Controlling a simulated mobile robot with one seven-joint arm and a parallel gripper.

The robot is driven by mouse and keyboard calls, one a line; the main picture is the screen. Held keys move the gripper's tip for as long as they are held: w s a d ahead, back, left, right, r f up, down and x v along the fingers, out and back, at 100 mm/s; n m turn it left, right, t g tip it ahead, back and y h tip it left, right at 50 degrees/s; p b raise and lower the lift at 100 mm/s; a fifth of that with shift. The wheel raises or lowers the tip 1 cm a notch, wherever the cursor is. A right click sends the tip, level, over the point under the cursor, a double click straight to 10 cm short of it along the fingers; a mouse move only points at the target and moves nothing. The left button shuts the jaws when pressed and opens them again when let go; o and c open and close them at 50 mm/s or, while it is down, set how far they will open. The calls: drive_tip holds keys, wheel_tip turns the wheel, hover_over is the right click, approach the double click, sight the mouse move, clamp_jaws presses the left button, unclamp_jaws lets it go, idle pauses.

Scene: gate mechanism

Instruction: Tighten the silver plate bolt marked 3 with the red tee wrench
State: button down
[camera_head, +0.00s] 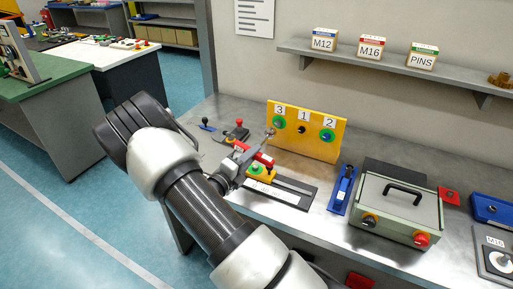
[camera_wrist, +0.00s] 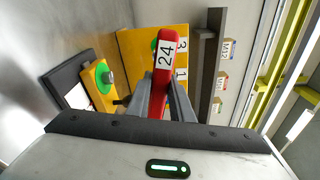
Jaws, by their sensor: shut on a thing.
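A yellow upright plate (camera_head: 312,146) stands on the bench with labels 3, 1 and 2. Below the 3 is a green ring (camera_head: 278,123), where the bolt marked 3 sits; its head is hard to make out. My gripper (camera_head: 246,160) is shut on the red tee wrench (camera_head: 263,158), whose handle reads 24 in the wrist view (camera_wrist: 164,58). In the head view the wrench's silver end is just left of and below the green ring at 3. I cannot tell whether it touches the bolt. In the wrist view the handle covers most of that ring.
A yellow block with a green ring (camera_head: 262,170) sits on a dark base just below my gripper. A blue tool (camera_head: 343,188) and a green-grey box (camera_head: 398,208) stand to the right. Small knobbed parts (camera_head: 238,131) lie left of the plate. A shelf (camera_head: 390,68) hangs above.

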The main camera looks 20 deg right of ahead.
drive_tip(key=shift+s+a, duration=0.2)
drive_tip(key=s+a+r+p, duration=0.4)
drive_tip(key=a+r+p, duration=0.1)
drive_tip(key=shift+s+a+p, duration=0.15)
drive_tip(key=shift+a+p, duration=0.1)
drive_tip(key=shift+p, duration=0.1)
idle(0.8)
